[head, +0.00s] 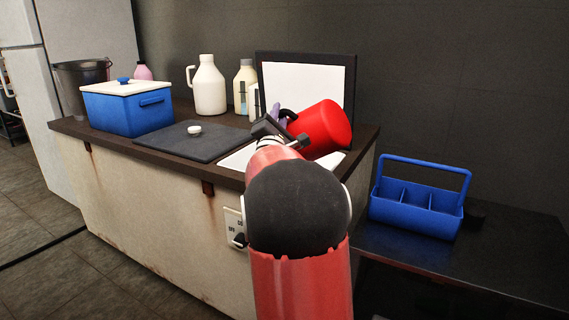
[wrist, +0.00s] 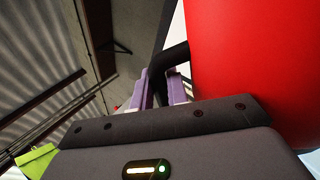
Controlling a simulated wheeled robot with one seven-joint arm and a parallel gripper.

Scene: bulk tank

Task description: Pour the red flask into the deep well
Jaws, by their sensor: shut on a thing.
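The red flask (head: 322,128) is held in the air above the right part of the counter, tilted well over on its side. It also fills the right of the wrist view (wrist: 255,60). My gripper (head: 277,114) is shut on the flask's black handle; its purple fingers show on either side of the handle in the wrist view (wrist: 164,88). The white well (head: 333,161) lies in the counter below the flask, partly hidden by my arm. Its depth and contents cannot be seen, nor can any liquid leaving the flask.
A raised dark-framed white panel (head: 345,81) stands behind the flask. A dark flat lid (head: 185,146) with a white knob lies left of the well. A blue box (head: 130,114), white jug (head: 209,88) and bottles stand farther left. A blue caddy (head: 413,216) sits on the lower right table.

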